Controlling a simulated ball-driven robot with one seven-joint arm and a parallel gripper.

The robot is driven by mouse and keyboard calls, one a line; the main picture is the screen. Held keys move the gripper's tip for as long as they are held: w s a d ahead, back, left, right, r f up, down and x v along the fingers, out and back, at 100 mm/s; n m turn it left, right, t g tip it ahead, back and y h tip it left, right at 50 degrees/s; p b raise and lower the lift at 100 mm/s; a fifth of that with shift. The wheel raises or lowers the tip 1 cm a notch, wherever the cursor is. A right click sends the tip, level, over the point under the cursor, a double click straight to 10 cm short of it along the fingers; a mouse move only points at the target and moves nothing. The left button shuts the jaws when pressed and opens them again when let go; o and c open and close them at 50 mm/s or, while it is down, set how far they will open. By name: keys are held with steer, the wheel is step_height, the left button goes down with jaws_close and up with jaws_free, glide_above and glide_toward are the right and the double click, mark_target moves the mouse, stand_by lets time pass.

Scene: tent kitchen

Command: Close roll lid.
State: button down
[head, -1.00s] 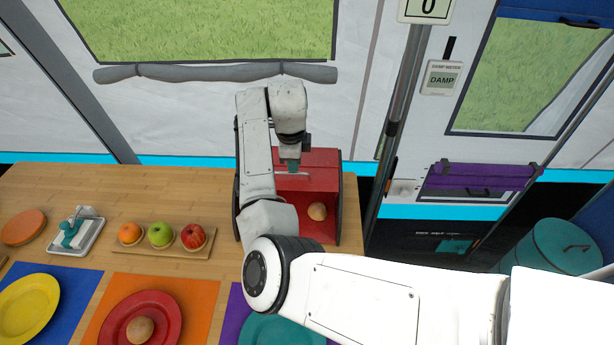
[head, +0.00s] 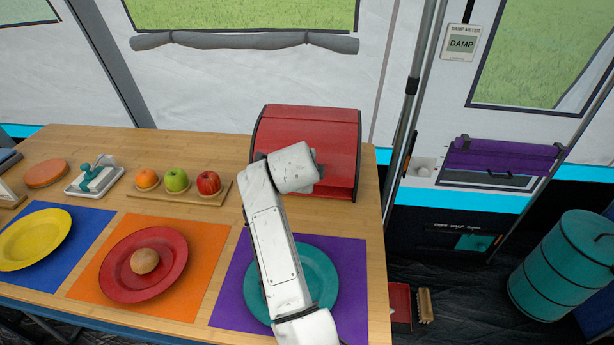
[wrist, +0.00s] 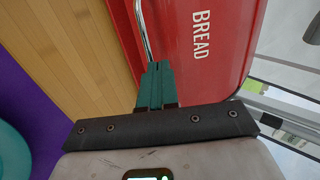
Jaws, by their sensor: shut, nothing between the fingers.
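The red bread box (head: 308,130) stands at the back right of the wooden table. Its roll lid, lettered BREAD, is down over the front in the wrist view (wrist: 215,50). A metal handle bar (wrist: 148,38) runs along the lid's lower edge. My gripper (wrist: 155,85) has teal fingers pressed together with nothing held. The fingertips are at or very near the handle bar; I cannot tell whether they touch. In the head view my arm hides the gripper and part of the box front.
A teal plate (head: 322,275) on a purple mat (head: 228,290) lies in front of the box, under my arm. A fruit board (head: 218,200) with an orange and apples stands left of the box. The table's right edge is close to the box.

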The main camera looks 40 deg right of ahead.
steer(key=f+b, duration=0.2)
steer(key=s+a+f+h+b, duration=0.1)
steer(key=shift+a+f+t+b, duration=0.1)
steer(key=shift+f+t+b, duration=0.15)
steer(key=shift+t+b, duration=0.15)
steer(key=b, duration=0.1)
steer(key=f+b, duration=0.1)
steer(key=shift+s+a+f+b, duration=0.2)
steer(key=shift+a+f+b, duration=0.1)
steer(key=shift+r, duration=0.1)
